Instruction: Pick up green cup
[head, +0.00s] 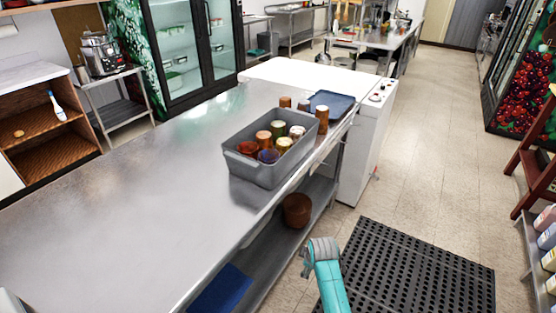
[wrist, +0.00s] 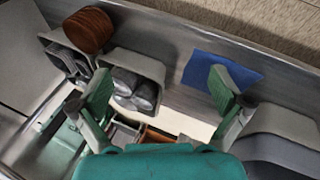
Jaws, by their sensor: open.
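A green cup (head: 278,128) stands among several other cups in a grey bin (head: 238,168) on the steel counter in the head view. Its lower part is hidden by the cups and bin wall around it. The wrist view does not show the green cup. In the wrist view, my gripper (wrist: 160,82) is open, with its two green fingers wide apart and no object held between them. It faces the shelf area with bins, well apart from the green cup. In the head view only a teal part of my arm shows, beside the counter.
Brown cups (head: 322,116) and a dark blue tray (head: 331,101) sit behind the bin. The near counter (head: 120,215) is clear. A brown round stack (head: 297,209) sits on the lower shelf. In the wrist view, a blue sheet-like item (wrist: 245,78) lies beyond the right finger.

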